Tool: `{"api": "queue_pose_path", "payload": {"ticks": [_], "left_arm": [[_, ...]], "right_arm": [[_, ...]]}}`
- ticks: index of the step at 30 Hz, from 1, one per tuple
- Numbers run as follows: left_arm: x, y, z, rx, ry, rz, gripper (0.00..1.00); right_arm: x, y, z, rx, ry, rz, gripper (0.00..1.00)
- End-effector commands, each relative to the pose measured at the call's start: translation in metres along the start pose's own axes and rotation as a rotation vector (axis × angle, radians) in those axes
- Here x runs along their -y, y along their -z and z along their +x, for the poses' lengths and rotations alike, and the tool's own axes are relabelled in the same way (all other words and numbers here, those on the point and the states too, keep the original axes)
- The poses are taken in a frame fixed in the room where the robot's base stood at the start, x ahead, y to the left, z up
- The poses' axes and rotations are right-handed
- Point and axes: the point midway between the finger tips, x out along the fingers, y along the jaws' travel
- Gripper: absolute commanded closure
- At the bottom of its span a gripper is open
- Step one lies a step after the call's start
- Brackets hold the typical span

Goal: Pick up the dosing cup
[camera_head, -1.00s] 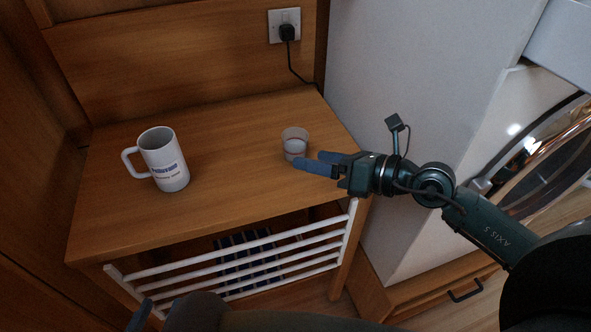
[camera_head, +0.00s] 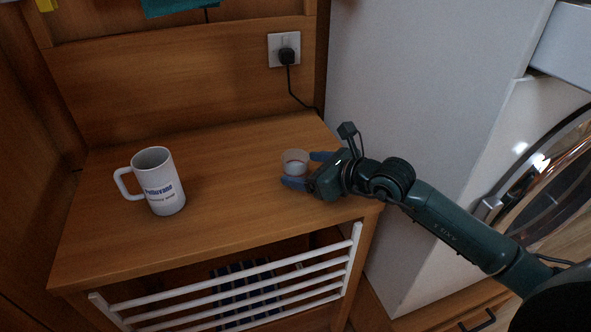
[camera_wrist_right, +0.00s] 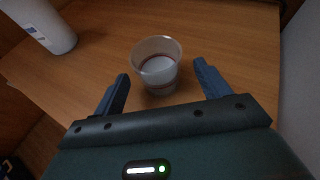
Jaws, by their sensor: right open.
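The dosing cup (camera_head: 295,161) is a small clear cup standing upright on the right part of the wooden table. It also shows in the right wrist view (camera_wrist_right: 157,62), ahead of and between the finger lines. My right gripper (camera_head: 306,170) is open, coming from the right, with one blue finger on the near side of the cup and the other on its far side. In the right wrist view the gripper (camera_wrist_right: 161,84) shows gaps between both fingers and the cup. The left gripper does not clearly show.
A white mug (camera_head: 161,184) with printed lettering stands on the left of the wooden table (camera_head: 222,205). A white rail (camera_head: 230,288) runs below the table's front edge. A plug and socket (camera_head: 285,52) are on the back panel. A white cabinet side (camera_head: 420,90) rises on the right.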

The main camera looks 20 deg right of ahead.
Motion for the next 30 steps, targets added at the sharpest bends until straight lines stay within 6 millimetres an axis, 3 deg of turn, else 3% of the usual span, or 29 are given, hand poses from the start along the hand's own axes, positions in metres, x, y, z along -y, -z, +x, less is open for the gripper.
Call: {"api": "queue_pose_path", "payload": {"ticks": [7, 17, 30], "left_arm": [[0.000, -0.003, 0.001, 0.004, -0.001, 0.003, 0.60], [-0.001, -0.002, 0.002, 0.002, -0.004, 0.006, 0.60], [-0.001, -0.001, 0.003, -0.001, -0.004, 0.006, 0.60]], "right_arm": [[-0.001, -0.001, 0.037, 0.002, -0.001, 0.002, 0.25], [-0.001, 0.000, 0.044, 0.000, -0.001, 0.001, 0.25], [-0.001, 0.000, 0.044, 0.000, -0.001, 0.001, 0.61]]}}
